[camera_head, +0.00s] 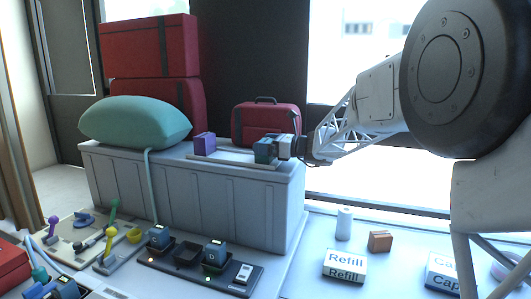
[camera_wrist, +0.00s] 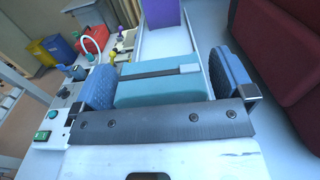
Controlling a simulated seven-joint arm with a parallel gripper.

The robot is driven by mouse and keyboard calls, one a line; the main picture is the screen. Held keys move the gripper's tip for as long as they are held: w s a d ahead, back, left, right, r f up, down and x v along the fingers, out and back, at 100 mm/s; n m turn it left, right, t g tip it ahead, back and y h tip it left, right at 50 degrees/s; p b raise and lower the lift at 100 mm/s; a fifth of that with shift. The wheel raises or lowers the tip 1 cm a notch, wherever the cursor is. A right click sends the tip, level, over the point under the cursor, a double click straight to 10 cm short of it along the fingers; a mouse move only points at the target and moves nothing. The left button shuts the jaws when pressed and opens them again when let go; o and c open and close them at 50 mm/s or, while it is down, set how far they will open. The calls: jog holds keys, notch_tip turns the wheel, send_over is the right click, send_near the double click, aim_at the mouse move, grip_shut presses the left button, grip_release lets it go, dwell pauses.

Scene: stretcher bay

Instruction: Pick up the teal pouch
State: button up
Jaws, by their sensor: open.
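The teal pouch (camera_wrist: 150,90) is a boxy teal block with a dark strap across its top, seen in the wrist view. It lies on a pale tray (camera_head: 235,157) on top of the grey cabinet in the head view. My gripper (camera_wrist: 166,78) is open, with one blue finger pad on each side of the pouch. A gap shows at the right pad; whether the left pad touches cannot be told. In the head view my gripper (camera_head: 280,149) hides much of the pouch. A purple box (camera_head: 204,143) stands on the same tray, farther left.
A large teal cushion (camera_head: 135,122) with a hanging tube lies left on the cabinet (camera_head: 200,195). Red cases (camera_head: 150,50) are stacked behind, and a red suitcase (camera_head: 266,122) stands close behind the tray. Below are a dark charging rack (camera_head: 185,256) and labelled boxes (camera_head: 345,265).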

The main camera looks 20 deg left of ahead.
aim_at(266, 141)
jog(key=c, duration=0.8)
jog(key=shift+r, duration=0.15)
jog(key=shift+r, duration=0.85)
jog(key=shift+s+d+r, duration=0.1)
jog(key=shift+r, duration=0.75)
jog(key=s+d, duration=0.2)
jog(key=s, duration=0.2)
jog(key=s+d+r, duration=0.1)
jog(key=s+d, duration=0.2)
jog(key=s, duration=0.2)
jog(key=s+d, duration=0.3)
jog(key=s, duration=0.1)
jog(key=shift+s+r, duration=0.2)
jog(key=shift+s, duration=0.05)
